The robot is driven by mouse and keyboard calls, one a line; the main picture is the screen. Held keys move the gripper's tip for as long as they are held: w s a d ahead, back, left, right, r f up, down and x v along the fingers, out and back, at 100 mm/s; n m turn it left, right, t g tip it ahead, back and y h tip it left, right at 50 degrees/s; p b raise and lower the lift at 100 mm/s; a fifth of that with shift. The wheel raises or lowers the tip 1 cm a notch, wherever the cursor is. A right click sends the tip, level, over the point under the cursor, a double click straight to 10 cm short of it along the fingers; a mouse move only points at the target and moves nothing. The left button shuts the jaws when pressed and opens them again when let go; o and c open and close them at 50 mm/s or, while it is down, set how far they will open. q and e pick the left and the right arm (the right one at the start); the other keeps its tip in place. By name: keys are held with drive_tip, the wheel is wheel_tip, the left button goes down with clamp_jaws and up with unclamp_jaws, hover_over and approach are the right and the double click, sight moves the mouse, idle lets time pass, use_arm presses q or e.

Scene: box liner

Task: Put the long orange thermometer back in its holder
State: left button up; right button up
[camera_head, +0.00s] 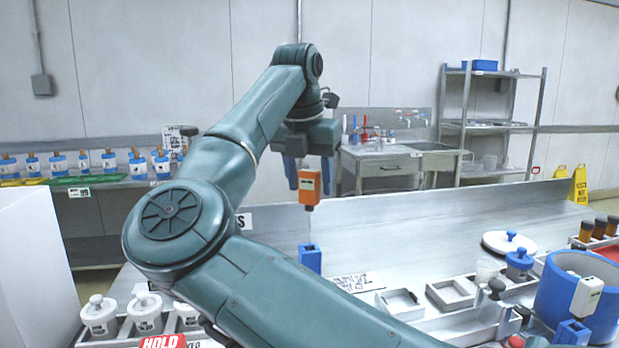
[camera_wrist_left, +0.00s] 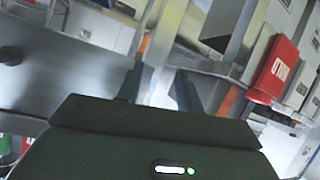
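A blue holder block (camera_head: 309,259) stands on the worktop directly below in the picture, with a visible gap under the orange head. Any thin probe between them is too fine to make out. My left gripper (camera_wrist_left: 158,82) shows in the left wrist view with its dark fingers apart and nothing between them.
A white thermometer (camera_head: 587,296) sits over another blue block (camera_head: 572,332) beside a blue tub (camera_head: 556,287). Open trays (camera_head: 400,303) lie at centre right. White lidded jars (camera_head: 99,314) stand at front left. A red box (camera_wrist_left: 277,66) shows in the left wrist view.

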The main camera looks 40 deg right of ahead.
drive_tip(key=shift+o, duration=0.8)
drive_tip(key=p+v, duration=0.2)
drive_tip(key=v, duration=1.1)
drive_tip(key=shift+w, duration=0.1)
